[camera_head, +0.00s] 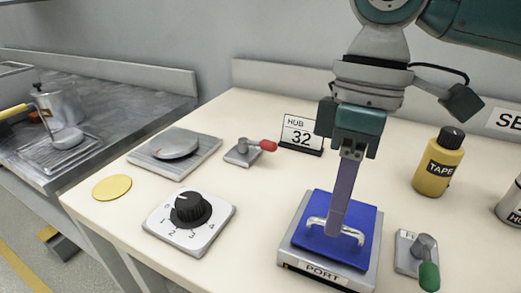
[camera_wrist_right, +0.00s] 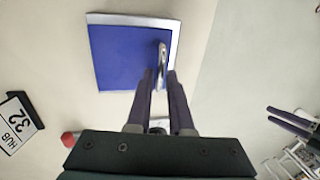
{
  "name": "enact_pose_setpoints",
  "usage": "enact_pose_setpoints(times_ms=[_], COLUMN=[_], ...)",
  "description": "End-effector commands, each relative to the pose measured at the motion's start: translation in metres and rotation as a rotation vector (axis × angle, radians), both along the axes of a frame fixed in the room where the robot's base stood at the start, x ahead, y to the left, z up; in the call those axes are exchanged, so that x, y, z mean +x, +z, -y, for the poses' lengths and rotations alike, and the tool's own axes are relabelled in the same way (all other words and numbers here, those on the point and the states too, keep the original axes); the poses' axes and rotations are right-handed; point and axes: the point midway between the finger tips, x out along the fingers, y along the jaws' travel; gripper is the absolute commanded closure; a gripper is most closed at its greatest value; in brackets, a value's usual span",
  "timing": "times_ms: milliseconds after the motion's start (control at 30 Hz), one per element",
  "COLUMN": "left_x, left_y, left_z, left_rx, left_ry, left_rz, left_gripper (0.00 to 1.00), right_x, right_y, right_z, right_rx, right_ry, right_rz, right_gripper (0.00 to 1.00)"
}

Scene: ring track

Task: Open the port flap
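The port flap (camera_head: 312,208) is a blue square panel lying flat on a grey box labelled PORT (camera_head: 324,273), at the table's front right. It also shows in the right wrist view (camera_wrist_right: 118,55). A silver bar handle (camera_head: 352,234) stands on the flap. My right gripper (camera_head: 334,232) reaches down to the handle from above. In the right wrist view its two fingers (camera_wrist_right: 160,73) are apart, with the handle (camera_wrist_right: 162,52) between the tips; contact cannot be seen. My left gripper (camera_wrist_right: 269,113) shows at that view's right edge, fingers apart and empty.
Right of the box is a green-handled lever (camera_head: 427,270); behind are a yellow TAPE bottle (camera_head: 438,165) and the HUB 32 sign (camera_head: 301,133). To the left are a dial (camera_head: 190,210), a red-tipped lever (camera_head: 255,148), a grey plate (camera_head: 176,150) and a yellow disc (camera_head: 112,187).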

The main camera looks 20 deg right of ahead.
Motion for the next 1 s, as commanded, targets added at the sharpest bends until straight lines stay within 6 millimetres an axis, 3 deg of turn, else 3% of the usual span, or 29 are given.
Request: enact_pose_setpoints(times_ms=[167,1000], left_x=[0.0004,0.0007], left_y=[0.0001,0.0001], left_z=[0.0001,0.0002], left_rx=[0.0,0.0], left_ry=[0.0,0.0], left_rz=[0.001,0.001], left_gripper=[0.5,0.5], right_x=[0.0001,0.0002], right_y=[0.0001,0.0003], right_z=[-0.0001,0.0001], right_rx=[0.0,0.0], right_ry=[0.0,0.0], right_rz=[0.0,0.0], right_gripper=[1.0,1.0])
